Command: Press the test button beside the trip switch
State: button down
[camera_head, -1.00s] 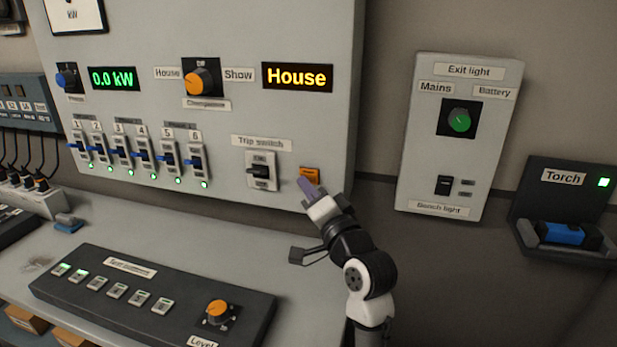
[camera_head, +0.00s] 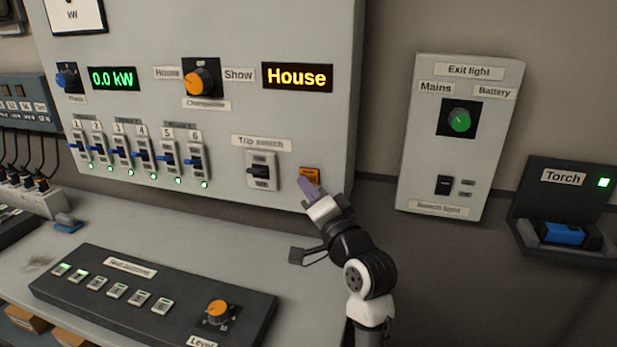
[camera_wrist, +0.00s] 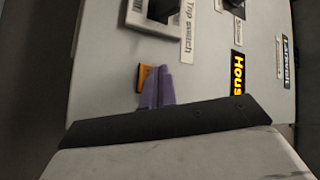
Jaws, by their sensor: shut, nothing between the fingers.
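The test button (camera_head: 310,174) is a small orange block on the grey panel, right of the trip switch (camera_head: 261,171). The trip switch is a black toggle on a pale plate under a "Trip switch" label. My gripper (camera_head: 306,187) has purple fingers, shut and empty, with tips at the lower left edge of the orange button. In the wrist view the shut fingers (camera_wrist: 157,86) overlap part of the orange button (camera_wrist: 144,77). I cannot tell whether the tips touch it. The trip switch (camera_wrist: 162,10) is at the top of that view.
Breaker switches (camera_head: 140,152) with green lights are left of the trip switch. A desk console (camera_head: 150,295) lies below on the worktop. An exit light panel (camera_head: 460,190) and a torch holder (camera_head: 570,200) are to the right. The wall between the panels is clear.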

dwell(0.6)
jog(key=shift+w+d, duration=0.15)
jog(key=shift+w, duration=0.25)
jog(key=shift+w+d, duration=0.1)
jog(key=shift+w, duration=0.2)
dwell(0.4)
dwell(0.4)
jog(key=shift+s+a, duration=0.25)
jog(key=shift+s, duration=0.45)
jog(key=shift+s+a+p, duration=0.15)
jog(key=shift+s+a, duration=0.1)
jog(key=shift+s, duration=0.55)
jog(key=shift+s+a+p, duration=0.1)
jog(key=shift+s+a, duration=0.15)
jog(key=shift+s, duration=0.55)
jog(key=shift+s+a+p, duration=0.15)
jog(key=shift+s+a, duration=0.1)
jog(key=shift+s, duration=0.55)
